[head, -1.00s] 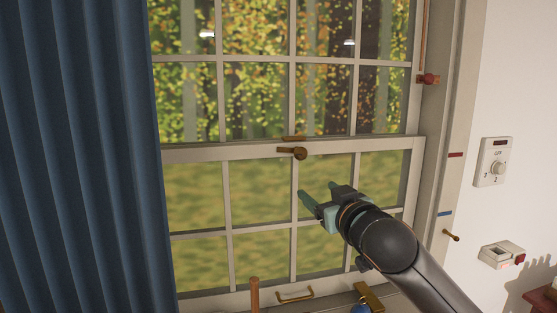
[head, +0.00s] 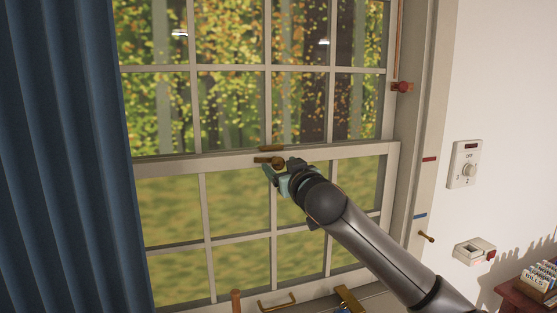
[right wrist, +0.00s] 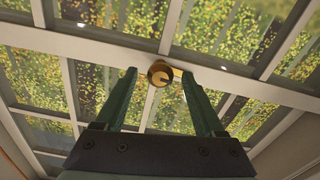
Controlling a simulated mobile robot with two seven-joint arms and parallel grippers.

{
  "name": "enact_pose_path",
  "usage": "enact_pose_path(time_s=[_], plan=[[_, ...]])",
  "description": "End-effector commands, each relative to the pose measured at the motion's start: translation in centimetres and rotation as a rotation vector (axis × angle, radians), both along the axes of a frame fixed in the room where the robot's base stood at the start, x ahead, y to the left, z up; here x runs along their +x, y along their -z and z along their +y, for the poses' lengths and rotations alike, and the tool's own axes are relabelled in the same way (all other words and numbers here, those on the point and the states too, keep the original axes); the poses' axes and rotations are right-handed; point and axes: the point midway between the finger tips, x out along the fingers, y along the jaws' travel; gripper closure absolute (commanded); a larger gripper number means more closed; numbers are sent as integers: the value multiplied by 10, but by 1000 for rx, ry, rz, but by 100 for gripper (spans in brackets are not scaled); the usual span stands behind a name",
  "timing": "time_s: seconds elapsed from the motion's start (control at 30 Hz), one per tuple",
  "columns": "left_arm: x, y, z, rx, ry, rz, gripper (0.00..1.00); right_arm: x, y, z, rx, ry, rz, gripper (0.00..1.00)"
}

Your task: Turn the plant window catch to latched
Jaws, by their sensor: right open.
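The brass window catch (head: 277,161) sits on the meeting rail of the sash window, with its lever pointing left in the head view. A brass keeper (head: 271,148) is on the upper sash just above it. My right gripper (head: 279,170) is at the catch, partly covering it. In the right wrist view the catch's round knob (right wrist: 160,73) lies between the tips of my open right gripper (right wrist: 162,78), and its lever runs to the right. I cannot tell whether the fingers touch it. My left gripper is not in view.
A blue curtain (head: 62,150) hangs at the left. A brass sash handle (head: 277,303) and an upright wooden peg (head: 236,301) are at the bottom. A dial switch (head: 465,165) and a small wall box (head: 474,250) are on the right wall, above a box of cards (head: 538,283).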

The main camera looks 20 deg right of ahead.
Motion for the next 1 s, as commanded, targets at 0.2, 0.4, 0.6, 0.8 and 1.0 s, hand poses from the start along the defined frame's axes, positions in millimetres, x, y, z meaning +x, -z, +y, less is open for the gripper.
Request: enact_pose_path(time_s=[0.2,0.4,0.6,0.8,1.0], plan=[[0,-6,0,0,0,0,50,18,-1,1,1,0,0,29],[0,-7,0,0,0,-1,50,22,0,1,0,0,0,29],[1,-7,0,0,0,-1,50,22,0,1,0,0,0,29],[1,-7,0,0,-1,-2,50,22,0,1,0,0,0,52],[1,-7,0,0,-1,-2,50,22,0,1,0,0,0,74]])
